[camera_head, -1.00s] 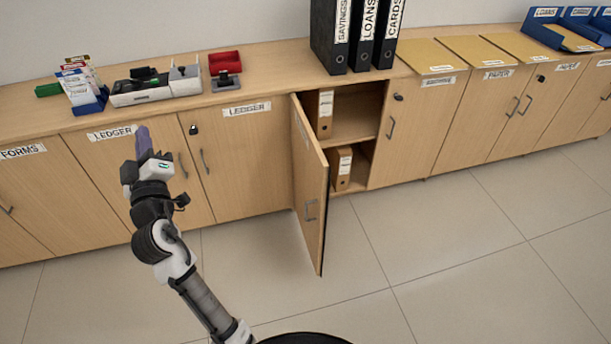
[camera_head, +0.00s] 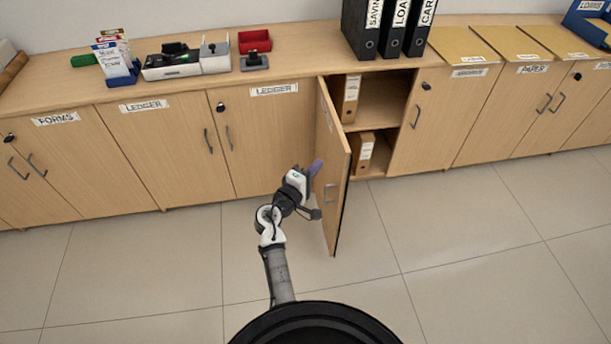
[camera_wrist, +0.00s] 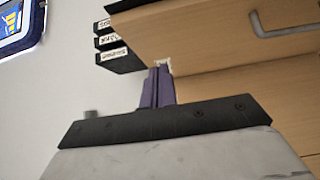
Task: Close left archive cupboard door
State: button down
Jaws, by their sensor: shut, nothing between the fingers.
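The open cupboard door (camera_head: 334,168) is light wood and stands swung out from the cabinet front, its grey handle on the face turned to the left. The handle (camera_wrist: 285,22) shows at the top right of the wrist view. Behind the door the open cupboard (camera_head: 386,98) shows two shelves with binders. My gripper (camera_head: 313,170) is shut and empty, with purple fingers, close to the left of the door's handled face. I cannot tell whether it touches the door. The shut fingers (camera_wrist: 158,86) also show in the wrist view.
Shut cupboards line both sides, including one labelled LEDGER (camera_head: 270,135). Black binders (camera_head: 390,28) stand on the counter (camera_head: 300,58) above the open cupboard. The tiled floor (camera_head: 480,240) in front is clear.

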aim_at(340, 154)
jog(key=w+d, duration=0.1)
jog(key=w+d+p, duration=0.1)
jog(key=d, duration=0.1)
jog(key=shift+w+d+r, duration=0.1)
jog(key=shift+d, duration=0.2)
jog(key=shift+w+d, duration=0.15)
jog(key=shift+d, duration=0.4)
jog(key=shift+d, duration=0.15)
